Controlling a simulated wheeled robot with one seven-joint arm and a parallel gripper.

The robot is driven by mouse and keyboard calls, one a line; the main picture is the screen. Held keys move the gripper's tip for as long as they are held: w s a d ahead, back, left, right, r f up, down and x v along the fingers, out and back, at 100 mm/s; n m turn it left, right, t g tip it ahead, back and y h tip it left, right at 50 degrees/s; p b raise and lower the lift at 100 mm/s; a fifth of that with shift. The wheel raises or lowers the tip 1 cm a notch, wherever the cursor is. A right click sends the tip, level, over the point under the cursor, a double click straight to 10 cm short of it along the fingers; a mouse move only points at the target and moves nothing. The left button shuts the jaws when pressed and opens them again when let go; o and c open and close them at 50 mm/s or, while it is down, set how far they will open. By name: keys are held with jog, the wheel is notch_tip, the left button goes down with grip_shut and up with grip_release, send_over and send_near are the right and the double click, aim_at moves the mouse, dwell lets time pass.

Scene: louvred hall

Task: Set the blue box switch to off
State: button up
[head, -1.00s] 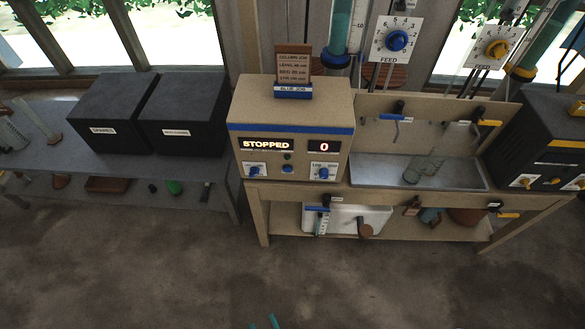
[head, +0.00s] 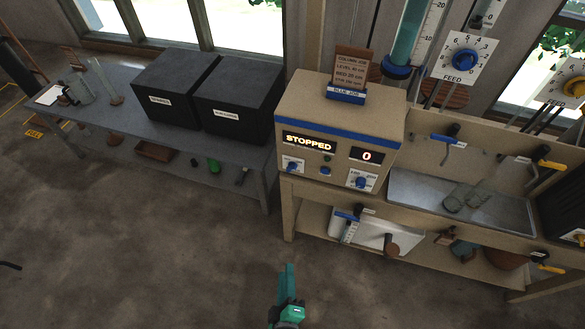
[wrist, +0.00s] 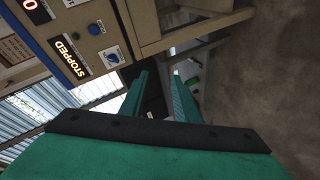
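The blue box (head: 340,112) is a beige control box with a blue stripe, standing on the bench. Its display reads STOPPED, and a second one reads 0. The switch (head: 291,166) is a blue knob on a white plate at its lower left front; its exact setting is too small to read. In the wrist view the switch (wrist: 113,56) shows sideways, up and left of the fingers. My gripper (head: 287,267) is low in front of the bench, apart from the box. In the wrist view its teal fingers (wrist: 160,76) are parted with nothing between them.
A second blue knob (head: 361,181) and a round blue button (head: 325,171) are on the same front. A metal sink tray (head: 420,204) lies to the right. Black boxes (head: 232,98) stand on the left table. The floor (head: 170,250) in front is clear.

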jog(key=w+f+n+h, duration=0.1)
jog(key=w+n, duration=0.3)
jog(key=w, duration=0.4)
jog(key=n+t+h, duration=0.3)
jog(key=n+h, duration=0.2)
jog(key=n, duration=0.2)
send_near(291, 171)
jog(key=shift+x, duration=4.5)
jog(key=shift+r, duration=0.1)
grip_shut()
